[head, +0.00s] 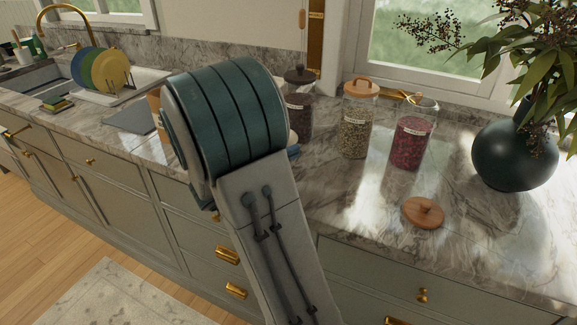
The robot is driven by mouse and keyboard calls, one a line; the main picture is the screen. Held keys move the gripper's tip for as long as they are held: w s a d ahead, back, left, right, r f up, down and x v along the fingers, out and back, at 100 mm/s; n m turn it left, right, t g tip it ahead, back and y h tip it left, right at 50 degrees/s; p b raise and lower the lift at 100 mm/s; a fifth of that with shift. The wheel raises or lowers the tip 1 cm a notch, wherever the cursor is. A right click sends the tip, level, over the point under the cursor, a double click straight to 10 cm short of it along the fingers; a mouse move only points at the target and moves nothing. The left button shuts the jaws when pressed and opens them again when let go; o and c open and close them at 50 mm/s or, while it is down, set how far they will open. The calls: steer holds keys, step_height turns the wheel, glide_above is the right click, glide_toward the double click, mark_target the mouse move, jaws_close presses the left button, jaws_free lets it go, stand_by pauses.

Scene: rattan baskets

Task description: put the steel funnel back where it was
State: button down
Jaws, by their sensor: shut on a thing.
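I do not see the steel funnel in the head view. My own grey and teal arm rises across the middle of the picture and hides part of the counter (335,190) behind it. My gripper does not show; it is hidden or outside the picture. A glass jar of red contents (411,145) stands on the counter right of my arm. A round wooden lid (423,213) lies on the counter in front of that jar.
A jar of pale green contents (356,125) and a dark jar (299,108) stand left of the red one. A dark vase (515,155) with a plant is at the right. Coloured plates (110,72) stand in a rack by the sink at the left. The front right counter is largely clear.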

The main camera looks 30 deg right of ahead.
steer(key=shift+w+f, duration=0.1)
steer(key=shift+f, duration=1.95)
steer(key=shift+f, duration=0.1)
steer(key=shift+f, duration=0.1)
steer(key=c, duration=1.6)
jaws_free()
